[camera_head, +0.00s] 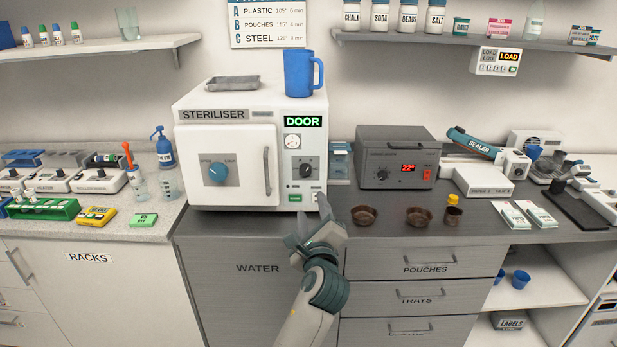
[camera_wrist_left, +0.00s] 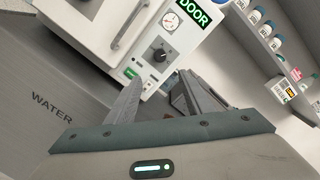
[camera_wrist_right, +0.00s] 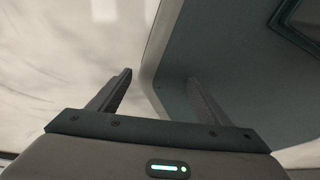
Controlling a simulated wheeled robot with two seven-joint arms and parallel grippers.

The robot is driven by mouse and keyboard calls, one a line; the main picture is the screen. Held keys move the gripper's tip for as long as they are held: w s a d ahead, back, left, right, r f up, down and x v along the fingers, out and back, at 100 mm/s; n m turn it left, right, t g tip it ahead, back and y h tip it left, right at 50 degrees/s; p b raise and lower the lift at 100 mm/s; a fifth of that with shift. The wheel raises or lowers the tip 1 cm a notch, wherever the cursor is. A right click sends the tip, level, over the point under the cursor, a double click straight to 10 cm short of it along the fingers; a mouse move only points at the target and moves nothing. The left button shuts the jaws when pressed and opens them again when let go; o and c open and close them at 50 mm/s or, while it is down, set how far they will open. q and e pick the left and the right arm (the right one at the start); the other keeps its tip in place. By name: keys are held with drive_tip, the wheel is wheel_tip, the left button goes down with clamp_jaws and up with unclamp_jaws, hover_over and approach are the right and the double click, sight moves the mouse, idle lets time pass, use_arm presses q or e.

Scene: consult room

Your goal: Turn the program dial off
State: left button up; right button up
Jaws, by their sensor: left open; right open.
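The white steriliser (camera_head: 250,145) stands on the grey counter with its door shut. A black dial (camera_head: 306,170) sits on its right-hand panel, below a round gauge (camera_head: 292,144) and a lit DOOR sign (camera_head: 303,121). The dial also shows in the left wrist view (camera_wrist_left: 159,56), its pointer turned to one side; its small markings are unreadable. A blue dial (camera_head: 217,172) is on the steriliser door. My left gripper (camera_head: 312,222) is open and empty, in front of and below the panel, apart from the black dial. My right gripper (camera_wrist_right: 160,78) is open and shows only in its own wrist view.
A blue mug (camera_head: 299,74) and a metal tray (camera_head: 231,84) stand on top of the steriliser. A grey box with a red display (camera_head: 396,158) stands to the right. Brown bowls (camera_head: 364,215) lie on the counter near my left gripper.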

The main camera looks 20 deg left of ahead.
use_arm(q)
drive_tip(key=p, duration=0.1)
approach(306, 172)
drive_tip(key=p+x, duration=0.1)
drive_tip(key=x, duration=0.6)
drive_tip(key=shift+w+a+p, duration=0.1)
drive_tip(key=shift+w+p, duration=0.15)
drive_tip(key=shift+p, duration=0.1)
drive_tip(key=shift+w, duration=0.15)
use_arm(e)
drive_tip(key=r, duration=0.1)
drive_tip(key=s+d+r, duration=0.1)
drive_tip(key=shift+d+r, duration=0.2)
drive_tip(key=shift+r, duration=0.1)
use_arm(q)
drive_tip(key=shift+c, duration=0.2)
use_arm(e)
drive_tip(key=shift+d, duration=0.3)
use_arm(q)
drive_tip(key=c, duration=1)
use_arm(e)
drive_tip(key=shift+w, duration=0.1)
